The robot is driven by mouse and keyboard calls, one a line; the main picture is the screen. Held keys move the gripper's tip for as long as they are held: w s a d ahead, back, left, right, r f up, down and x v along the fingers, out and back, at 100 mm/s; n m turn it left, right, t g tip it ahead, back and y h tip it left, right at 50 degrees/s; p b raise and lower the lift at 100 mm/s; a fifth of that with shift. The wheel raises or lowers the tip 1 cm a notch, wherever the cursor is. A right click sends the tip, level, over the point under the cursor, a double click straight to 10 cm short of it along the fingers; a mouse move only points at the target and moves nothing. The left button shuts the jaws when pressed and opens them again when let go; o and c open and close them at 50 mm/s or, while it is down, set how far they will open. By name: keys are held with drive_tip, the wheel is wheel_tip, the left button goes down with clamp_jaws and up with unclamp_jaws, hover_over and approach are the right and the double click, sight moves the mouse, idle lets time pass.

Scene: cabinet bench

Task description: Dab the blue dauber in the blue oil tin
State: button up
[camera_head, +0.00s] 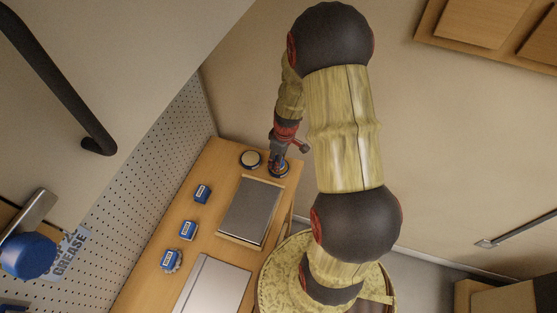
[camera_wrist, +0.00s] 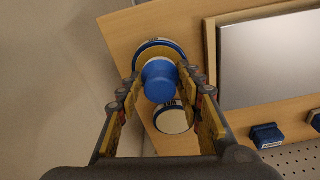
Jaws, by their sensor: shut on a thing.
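My gripper (camera_head: 279,160) is at the far end of the wooden bench, pointing down. In the wrist view its fingers (camera_wrist: 159,82) are shut on the blue dauber (camera_wrist: 160,88), which has a rounded blue top. A round tin with a blue rim (camera_wrist: 139,57) lies directly behind the dauber in that view; it also shows under my gripper in the head view (camera_head: 279,173). The dauber's lower end is hidden, so I cannot tell whether it touches the tin. A second round tin (camera_head: 251,159) with a pale top and blue rim stands beside it, also in the wrist view (camera_wrist: 172,120).
Several small blue blocks (camera_head: 202,193) stand along the pegboard (camera_head: 180,140) side of the bench. A framed grey panel (camera_head: 250,212) and a paler panel (camera_head: 214,288) lie on the bench. A blue object (camera_head: 28,256) hangs near a GREASE label.

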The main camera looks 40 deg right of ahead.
drive_tip(key=shift+f+b, duration=0.4)
drive_tip(key=shift+b, duration=0.1)
idle(1.8)
drive_tip(key=shift+r+p, duration=2.05)
drive_tip(key=shift+r, duration=1.55)
drive_tip(key=shift+s+f, duration=0.1)
